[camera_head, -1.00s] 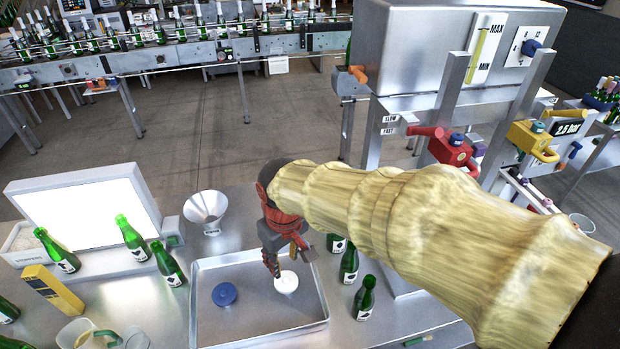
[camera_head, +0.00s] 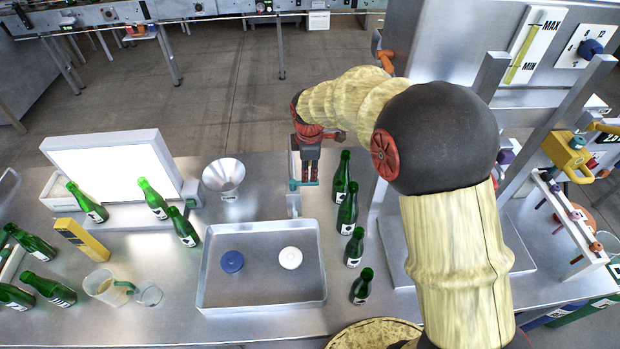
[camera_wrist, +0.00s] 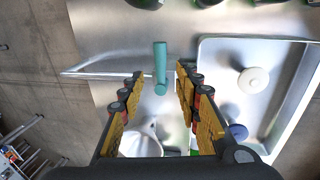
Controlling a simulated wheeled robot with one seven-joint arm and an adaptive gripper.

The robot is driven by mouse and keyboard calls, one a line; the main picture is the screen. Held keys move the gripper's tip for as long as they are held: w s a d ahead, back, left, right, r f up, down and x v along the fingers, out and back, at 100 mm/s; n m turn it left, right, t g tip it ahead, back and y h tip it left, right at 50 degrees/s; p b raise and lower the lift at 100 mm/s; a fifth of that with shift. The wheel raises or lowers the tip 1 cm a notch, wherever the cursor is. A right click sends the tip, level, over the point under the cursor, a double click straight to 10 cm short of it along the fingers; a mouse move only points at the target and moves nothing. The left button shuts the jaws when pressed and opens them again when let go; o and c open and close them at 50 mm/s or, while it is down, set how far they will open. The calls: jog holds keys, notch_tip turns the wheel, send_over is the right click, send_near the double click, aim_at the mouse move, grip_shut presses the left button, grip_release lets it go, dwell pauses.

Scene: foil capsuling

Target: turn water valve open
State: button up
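A teal bar handle (camera_head: 294,186) sits on a slim metal fixture (camera_head: 293,206) behind the tray; it looks like a tap lever, though no label shows. In the wrist view the teal handle (camera_wrist: 160,66) lies straight ahead, centred between the fingers and pointing along them. My gripper (camera_head: 309,179) is above the fixture, pointing down, with its fingertips close to the handle. In the wrist view my gripper (camera_wrist: 157,82) is open, with one finger on each side of the handle's line. I see a gap on both sides; contact is not visible.
A metal tray (camera_head: 262,308) holds a blue disc (camera_head: 232,261) and a white disc (camera_head: 290,257). Several green bottles (camera_head: 347,210) stand close to the right. A steel funnel (camera_head: 224,176) and a bright light panel (camera_head: 115,165) are to the left.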

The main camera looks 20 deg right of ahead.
aim_at(304, 184)
jog(key=f, duration=0.3)
jog(key=w+f, duration=0.1)
jog(key=f, duration=0.2)
jog(key=shift+w+d+f, duration=0.1)
jog(key=shift+w+f, duration=0.05)
jog(key=shift+f, duration=0.2)
jog(key=shift+c, duration=0.7)
grip_shut()
